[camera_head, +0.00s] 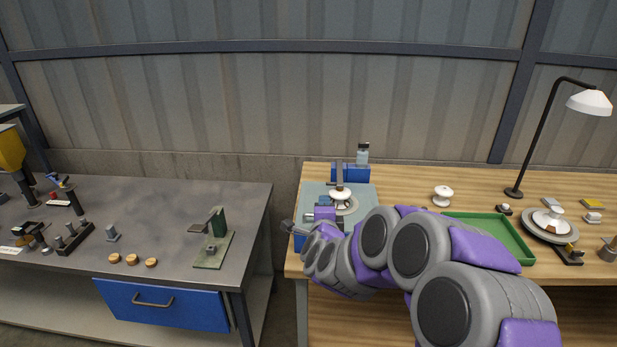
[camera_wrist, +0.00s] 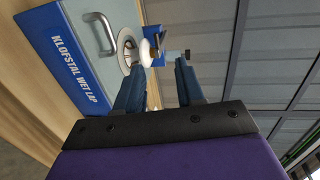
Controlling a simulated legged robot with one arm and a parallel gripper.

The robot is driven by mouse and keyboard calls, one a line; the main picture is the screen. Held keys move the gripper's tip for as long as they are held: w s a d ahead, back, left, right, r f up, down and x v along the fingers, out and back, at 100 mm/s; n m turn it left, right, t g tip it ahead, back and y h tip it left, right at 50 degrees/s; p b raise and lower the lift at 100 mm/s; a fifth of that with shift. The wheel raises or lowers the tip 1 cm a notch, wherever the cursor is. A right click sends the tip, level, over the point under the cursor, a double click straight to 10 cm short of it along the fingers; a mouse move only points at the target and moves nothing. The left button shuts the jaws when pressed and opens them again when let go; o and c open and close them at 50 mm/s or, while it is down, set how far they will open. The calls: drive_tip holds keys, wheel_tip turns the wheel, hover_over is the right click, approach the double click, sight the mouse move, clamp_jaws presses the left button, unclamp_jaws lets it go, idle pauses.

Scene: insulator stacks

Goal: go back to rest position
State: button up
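The wet lap machine is a blue box with a pale grey top (camera_head: 316,191) at the left end of the wooden bench. A white insulator with a brown tip (camera_head: 341,194) stands on its round plate. In the wrist view the machine's blue front (camera_wrist: 75,62) reads "KLOFSTAL WET LAP", and the white insulator (camera_wrist: 127,45) shows beyond the fingertips. My gripper (camera_head: 308,216) is low at the machine's front left, partly hidden by my arm. In the wrist view my gripper (camera_wrist: 158,68) has its two dark fingers apart, with nothing seen between them.
A green tray (camera_head: 520,245), a white insulator piece (camera_head: 442,195), a stacked insulator on a grey disc (camera_head: 548,222) and a black lamp (camera_head: 541,140) are on the bench. A gap separates the grey table (camera_head: 150,210) at left.

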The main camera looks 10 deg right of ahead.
drive_tip(key=s+a+f+n+g+y, duration=0.1)
drive_tip(key=s+a+n+g+y, duration=0.25)
drive_tip(key=s+n, duration=0.4)
drive_tip(key=s+a+f+n+g+y, duration=0.1)
drive_tip(key=s+a+n+g+y, duration=0.3)
drive_tip(key=s, duration=0.6)
drive_tip(key=s+d+n+g+h, duration=0.2)
drive_tip(key=s+d+n+g, duration=0.2)
drive_tip(key=s, duration=1.2)
drive_tip(key=s+d+f+n+g+h, duration=0.1)
drive_tip(key=s+d+n+g, duration=0.3)
drive_tip(key=s, duration=1.2)
drive_tip(key=shift+s+d+g+h, duration=0.15)
drive_tip(key=shift+d+g+h, duration=0.05)
drive_tip(key=shift+g+h, duration=0.75)
